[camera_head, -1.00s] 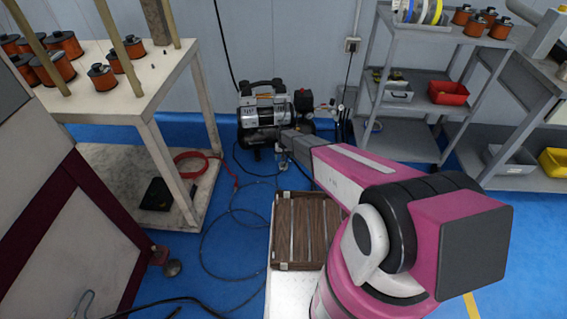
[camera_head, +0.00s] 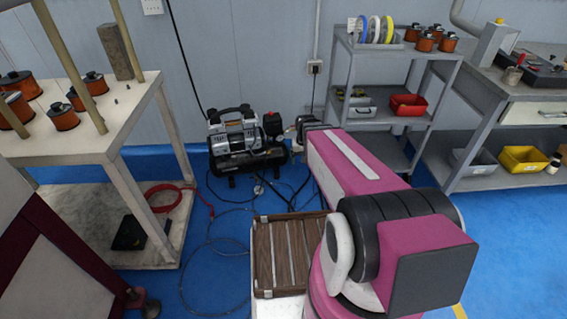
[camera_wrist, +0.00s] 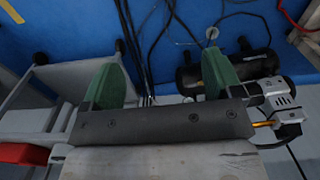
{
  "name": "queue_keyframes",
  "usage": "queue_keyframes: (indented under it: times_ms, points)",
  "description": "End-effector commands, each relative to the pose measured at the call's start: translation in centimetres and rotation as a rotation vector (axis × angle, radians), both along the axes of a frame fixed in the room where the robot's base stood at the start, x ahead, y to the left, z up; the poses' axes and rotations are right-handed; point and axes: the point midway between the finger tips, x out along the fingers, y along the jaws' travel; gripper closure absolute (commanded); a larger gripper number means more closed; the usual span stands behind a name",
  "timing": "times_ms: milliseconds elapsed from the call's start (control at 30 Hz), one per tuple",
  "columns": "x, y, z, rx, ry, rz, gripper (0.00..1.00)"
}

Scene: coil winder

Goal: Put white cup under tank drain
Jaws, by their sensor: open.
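The air compressor (camera_head: 240,140) stands on the blue floor by the back wall, with its black tank (camera_head: 238,165) low down. In the wrist view the tank (camera_wrist: 250,62) is behind my gripper (camera_wrist: 160,82), whose green fingers are wide apart with nothing held.
A grey shelf cart (camera_head: 385,125) with a red bin (camera_head: 408,104) stands right of the compressor. A yellow bin (camera_head: 523,158) is on the right bench's lower shelf. A table (camera_head: 95,150) with copper coils stands left.

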Motion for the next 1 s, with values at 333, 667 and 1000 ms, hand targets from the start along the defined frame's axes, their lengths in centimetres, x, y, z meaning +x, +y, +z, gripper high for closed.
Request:
queue_keyframes:
  times_ms: [333, 667, 1000]
  points:
    - [-6.6, -2.4, 4.9, -0.001, -0.001, -0.027, 0.15]
    - [-6.4, -2.4, 4.8, -0.001, -0.001, -0.026, 0.15]
    - [-6.4, -2.4, 4.8, -0.001, -0.001, -0.026, 0.15]
